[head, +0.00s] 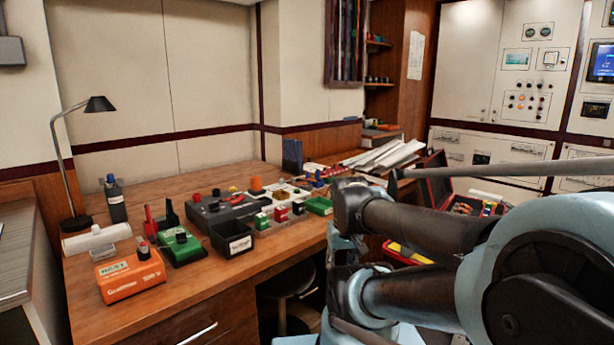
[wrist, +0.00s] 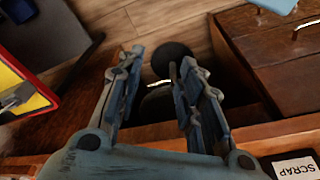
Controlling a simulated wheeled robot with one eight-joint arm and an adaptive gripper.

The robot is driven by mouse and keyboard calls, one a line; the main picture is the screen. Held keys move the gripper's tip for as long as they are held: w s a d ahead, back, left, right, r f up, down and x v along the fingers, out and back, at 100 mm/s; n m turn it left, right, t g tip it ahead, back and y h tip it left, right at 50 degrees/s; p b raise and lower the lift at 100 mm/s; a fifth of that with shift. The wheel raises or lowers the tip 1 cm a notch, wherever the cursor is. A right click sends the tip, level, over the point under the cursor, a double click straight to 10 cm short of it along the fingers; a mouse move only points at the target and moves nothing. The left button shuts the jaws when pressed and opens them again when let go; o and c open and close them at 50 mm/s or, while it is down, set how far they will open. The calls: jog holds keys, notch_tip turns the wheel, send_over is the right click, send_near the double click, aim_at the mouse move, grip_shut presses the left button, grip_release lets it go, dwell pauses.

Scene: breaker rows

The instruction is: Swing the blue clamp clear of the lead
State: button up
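My gripper (wrist: 161,62) is open and empty in the wrist view, its two fingers apart above the floor beside the desk's front edge. In the head view my arm fills the right side, and I cannot pick out the fingers there. I cannot make out the blue clamp or the lead for certain in either view. Small coloured parts sit towards the back right of the wooden desk (head: 262,292), too small to tell apart. A grey device with a red knob (head: 225,211) sits mid-desk.
A black scrap bin (head: 232,238) stands near the desk's front edge; its label shows in the wrist view (wrist: 296,168). An orange box (head: 131,278), a green device (head: 181,250) and a lamp (head: 68,150) stand left. A stool (head: 287,283) is under the desk.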

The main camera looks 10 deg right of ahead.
jog(key=w+r+m, duration=0.2)
jog(key=w+r, duration=1.2)
jog(key=r, duration=0.3)
jog(key=w+r+m+g, duration=0.15)
jog(key=w+r, duration=0.35)
jog(key=w, duration=0.5)
jog(key=w+r+m+t, duration=0.1)
jog(key=w+r+m, duration=0.1)
jog(key=w+r, duration=0.55)
jog(key=w+m+g, duration=0.1)
jog(key=w+m, duration=0.2)
jog(key=w, duration=2)
jog(key=w+f+m, duration=0.1)
jog(key=w+f, duration=0.3)
jog(key=w, duration=0.4)
jog(key=w+f+m, duration=0.2)
jog(key=w+f, duration=0.2)
jog(key=w, duration=0.5)
jog(key=shift+n+g, duration=0.25)
jog(key=shift+g, duration=0.1)
notch_tip(320, 180, down, 16)
jog(key=shift+s+f, duration=0.1)
jog(key=shift+c, duration=0.3)
